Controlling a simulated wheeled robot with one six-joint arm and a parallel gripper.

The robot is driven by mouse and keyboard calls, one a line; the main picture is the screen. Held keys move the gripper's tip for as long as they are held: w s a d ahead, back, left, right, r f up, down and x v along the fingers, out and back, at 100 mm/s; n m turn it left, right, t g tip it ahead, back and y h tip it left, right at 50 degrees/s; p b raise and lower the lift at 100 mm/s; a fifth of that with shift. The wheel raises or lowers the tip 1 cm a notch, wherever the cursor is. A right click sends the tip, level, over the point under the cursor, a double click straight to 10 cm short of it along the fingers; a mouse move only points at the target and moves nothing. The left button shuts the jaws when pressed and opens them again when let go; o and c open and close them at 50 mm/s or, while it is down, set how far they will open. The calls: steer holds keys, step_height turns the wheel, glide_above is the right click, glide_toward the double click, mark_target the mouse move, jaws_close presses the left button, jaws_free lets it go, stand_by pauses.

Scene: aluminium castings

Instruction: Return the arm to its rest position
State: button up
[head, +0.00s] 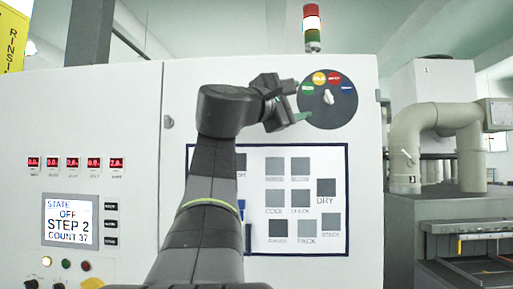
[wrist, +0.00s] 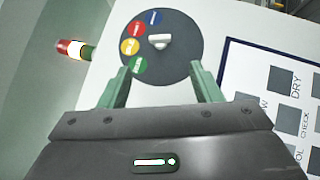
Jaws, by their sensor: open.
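My gripper (head: 289,104) is at the end of my raised arm, in front of a white machine cabinet and just left of a round dark dial (head: 328,98). In the wrist view my gripper (wrist: 164,84) is open, with two green fingers wide apart and nothing between them. The dial (wrist: 180,66) lies beyond the fingertips, with a pale knob (wrist: 158,41) at its middle and blue, red, yellow and green spots. I cannot tell the exact gap between fingertips and dial.
A blue-framed panel (head: 341,222) of grey squares is below the dial. A screen (head: 69,221) reads STATE OFF, STEP 2, COUNT 37. A signal tower (head: 312,27) tops the cabinet. Grey pipes (head: 404,150) and a machine stand at right.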

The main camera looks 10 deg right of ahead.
mark_target(328, 97)
steer(key=p+x, duration=0.5)
steer(key=x, duration=0.8)
steer(key=shift+w+d+r, duration=0.15)
steer(key=shift+w+d, duration=0.05)
steer(key=shift+d, duration=0.05)
steer(key=shift+a, duration=0.1)
